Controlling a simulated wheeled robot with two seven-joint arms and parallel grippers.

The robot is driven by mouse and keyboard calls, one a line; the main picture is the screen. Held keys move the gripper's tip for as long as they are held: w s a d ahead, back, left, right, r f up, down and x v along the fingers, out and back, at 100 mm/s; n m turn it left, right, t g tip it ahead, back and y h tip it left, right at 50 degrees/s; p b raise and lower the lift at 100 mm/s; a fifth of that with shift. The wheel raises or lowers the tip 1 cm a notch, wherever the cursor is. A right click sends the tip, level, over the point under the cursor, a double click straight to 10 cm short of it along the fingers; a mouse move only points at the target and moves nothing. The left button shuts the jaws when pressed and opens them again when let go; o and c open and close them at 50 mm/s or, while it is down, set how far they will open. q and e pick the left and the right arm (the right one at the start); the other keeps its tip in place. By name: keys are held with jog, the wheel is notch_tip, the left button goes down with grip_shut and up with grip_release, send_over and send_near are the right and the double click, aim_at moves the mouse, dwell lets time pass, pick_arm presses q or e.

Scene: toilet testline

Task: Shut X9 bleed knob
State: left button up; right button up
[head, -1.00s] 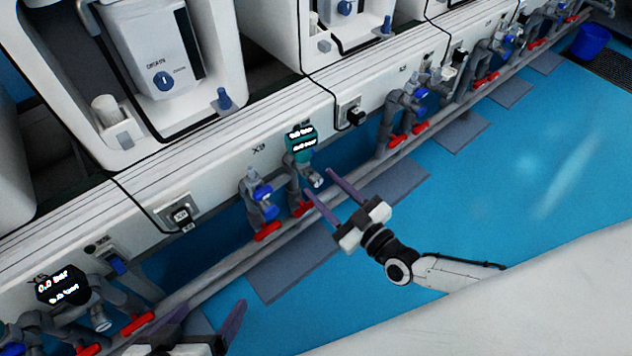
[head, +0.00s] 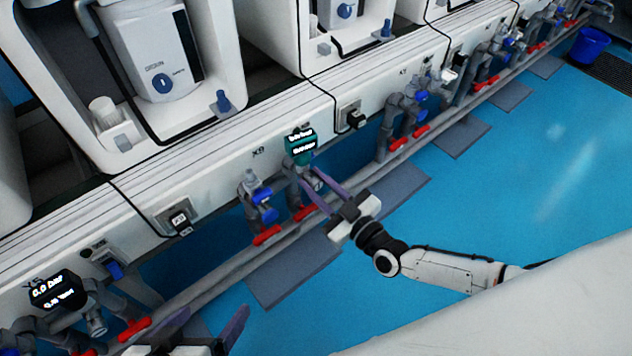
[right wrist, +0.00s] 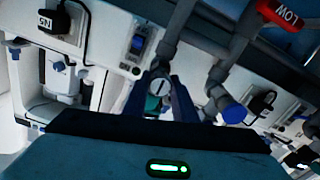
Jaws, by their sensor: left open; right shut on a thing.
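The X9 station carries its printed label (head: 258,152) on the white panel, with a teal digital gauge (head: 300,146) beside it. The round, slotted X9 bleed knob (right wrist: 156,84) sits between the finger tips of my right gripper in the right wrist view. My right gripper (head: 314,180) reaches in from the right just below the gauge and is shut on the knob. In the head view its fingers mostly cover the knob. My left gripper (head: 208,326) is open and empty at the bottom edge, apart from the pipes.
A blue-handled valve (head: 263,196) stands left of the gauge. Red handles (head: 267,235) line the long grey pipe below. Another gauge (head: 60,290) is at lower left. The blue floor (head: 510,180) at right is clear.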

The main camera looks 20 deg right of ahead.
jog(key=shift+m, duration=0.3)
jog(key=m, duration=0.4)
jog(key=shift+d+b, duration=0.1)
jog(key=shift+b, duration=0.2)
jog(key=m, duration=0.4)
jog(key=shift+f+b, duration=0.1)
jog(key=shift+b, duration=0.3)
jog(key=shift+m, duration=1)
jog(key=m+b, duration=0.2)
jog(key=m, duration=0.3)
jog(key=shift+d+f, duration=0.1)
pick_arm(q)
jog(key=shift+w+d+r+h+b, duration=0.15)
jog(key=shift+d+h, duration=0.2)
jog(key=shift+d, duration=0.2)
jog(key=shift+w+d+r+h+b, duration=0.15)
jog(key=shift+d+h, duration=0.2)
jog(key=shift+d, duration=0.2)
pick_arm(e)
jog(key=shift+m, duration=1.1)
pick_arm(q)
jog(key=shift+d, duration=0.1)
